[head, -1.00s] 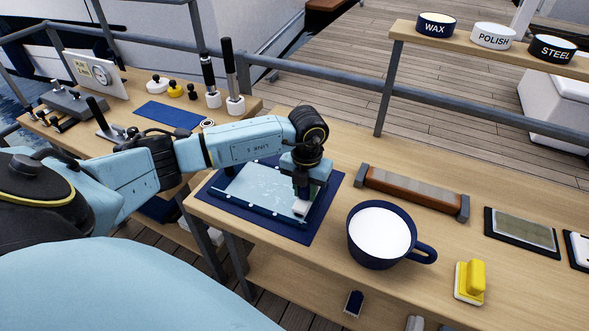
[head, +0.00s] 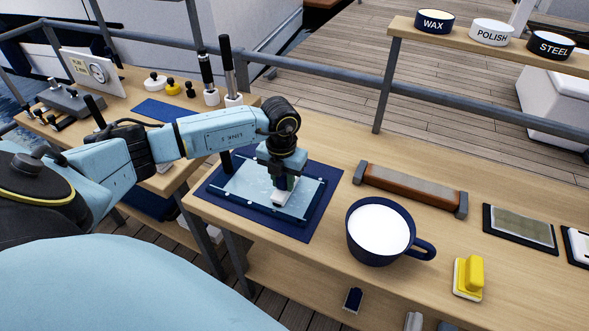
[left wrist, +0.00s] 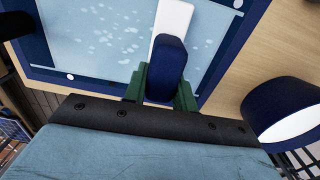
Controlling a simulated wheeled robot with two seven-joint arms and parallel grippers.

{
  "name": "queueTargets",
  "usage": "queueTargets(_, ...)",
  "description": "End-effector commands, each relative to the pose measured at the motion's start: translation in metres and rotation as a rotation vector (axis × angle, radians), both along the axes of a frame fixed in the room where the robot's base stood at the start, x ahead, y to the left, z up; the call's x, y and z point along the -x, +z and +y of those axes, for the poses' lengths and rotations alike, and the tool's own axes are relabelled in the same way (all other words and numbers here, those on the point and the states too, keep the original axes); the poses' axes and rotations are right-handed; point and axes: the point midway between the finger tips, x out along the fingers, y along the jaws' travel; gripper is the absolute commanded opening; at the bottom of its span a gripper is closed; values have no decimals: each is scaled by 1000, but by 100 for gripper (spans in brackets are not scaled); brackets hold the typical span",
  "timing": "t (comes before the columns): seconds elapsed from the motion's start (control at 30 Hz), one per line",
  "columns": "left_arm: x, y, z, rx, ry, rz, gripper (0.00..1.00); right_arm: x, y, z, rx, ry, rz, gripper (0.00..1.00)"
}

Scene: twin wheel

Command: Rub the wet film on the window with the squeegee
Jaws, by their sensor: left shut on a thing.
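The window (head: 252,206) is a pale blue pane in a dark frame, lying flat on a navy mat on the bench. The wet film (head: 250,184) shows as whitish specks and streaks on the pane; in the left wrist view the specks (left wrist: 116,38) lie left of the tool. My left gripper (head: 284,180) is shut on the dark blue handle of the squeegee (left wrist: 168,66). Its white head (head: 281,199) is down at the pane, right of the middle; I cannot tell whether it touches. Part of the pane is hidden by my gripper. My right gripper is out of view.
A navy mug (head: 378,236) with white contents stands right of the mat. A brown bar in grey end blocks (head: 412,188) lies behind it. A yellow-handled block (head: 470,277) is at the front right. Upright dark-handled tools (head: 229,70) stand behind the window.

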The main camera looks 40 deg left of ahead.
Motion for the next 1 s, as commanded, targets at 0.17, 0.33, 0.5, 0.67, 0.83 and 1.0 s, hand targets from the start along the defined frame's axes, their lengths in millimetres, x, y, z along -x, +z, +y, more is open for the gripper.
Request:
queueTargets(0.17, 0, 0, 2, 1, -1, 0, 9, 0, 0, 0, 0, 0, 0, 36)
queueTargets(0.33, 0, 0, 1, 1, -1, 0, 9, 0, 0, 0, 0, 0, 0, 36)
queueTargets(0.5, 0, -1, 1, 1, 0, 0, 9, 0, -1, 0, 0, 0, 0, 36)
queueTargets(0.67, 4, -2, 14, 0, 3, 2, 9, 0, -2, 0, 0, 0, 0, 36)
queueTargets(0.83, 11, -2, 41, -2, 3, 1, 9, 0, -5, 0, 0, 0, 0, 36)
queueTargets(1.0, 16, -2, 56, 0, 1, 2, 9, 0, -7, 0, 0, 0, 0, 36)
